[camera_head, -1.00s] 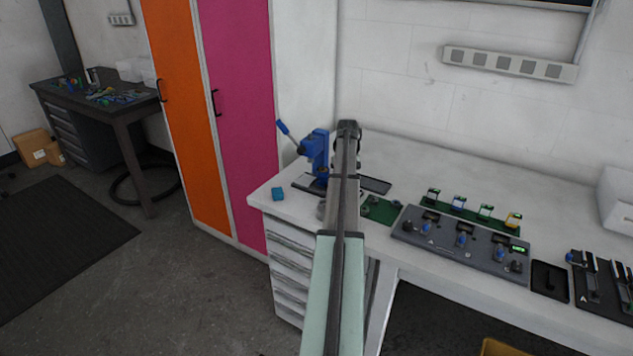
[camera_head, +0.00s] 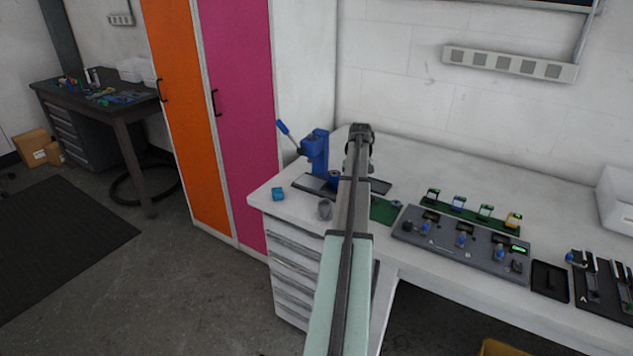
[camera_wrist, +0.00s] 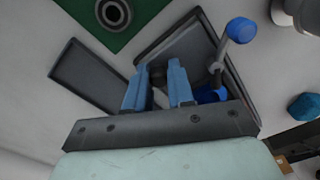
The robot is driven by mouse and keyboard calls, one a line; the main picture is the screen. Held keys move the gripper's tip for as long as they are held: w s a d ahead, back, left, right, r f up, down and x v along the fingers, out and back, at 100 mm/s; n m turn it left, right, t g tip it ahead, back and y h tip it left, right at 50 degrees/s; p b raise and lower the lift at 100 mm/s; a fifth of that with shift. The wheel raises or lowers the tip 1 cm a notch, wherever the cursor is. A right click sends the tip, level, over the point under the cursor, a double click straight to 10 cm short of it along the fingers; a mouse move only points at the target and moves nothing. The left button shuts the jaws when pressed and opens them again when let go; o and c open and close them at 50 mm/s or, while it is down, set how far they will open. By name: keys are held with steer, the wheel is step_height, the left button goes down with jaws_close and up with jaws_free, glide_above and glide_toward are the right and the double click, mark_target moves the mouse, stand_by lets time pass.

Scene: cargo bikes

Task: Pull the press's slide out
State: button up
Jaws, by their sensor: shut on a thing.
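The press (camera_head: 315,152) is blue, with a raised lever at its left, and stands at the left end of the white bench. Its dark base (camera_head: 307,184) lies under it, and a blue round part shows low in front of the column. In the wrist view the base (camera_wrist: 168,42) lies beyond my fingers, with the blue-knobbed lever (camera_wrist: 241,30) over it. My gripper (camera_wrist: 157,80) has blue fingers shut on a small grey part between them, seemingly the press's slide. The fingers mostly hide this part. My arm hides the gripper in the head view.
A dark flat plate (camera_wrist: 88,75) lies beside the base. A green board (camera_head: 384,210), a grey cup (camera_head: 325,209) and a teal block (camera_head: 278,194) lie nearby. A grey fixture panel (camera_head: 460,243) stands right.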

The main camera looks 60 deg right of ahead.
steer(key=shift+s+f, duration=0.1)
steer(key=shift+f, duration=0.2)
steer(key=o, duration=0.7)
steer(key=shift+r, duration=3.95)
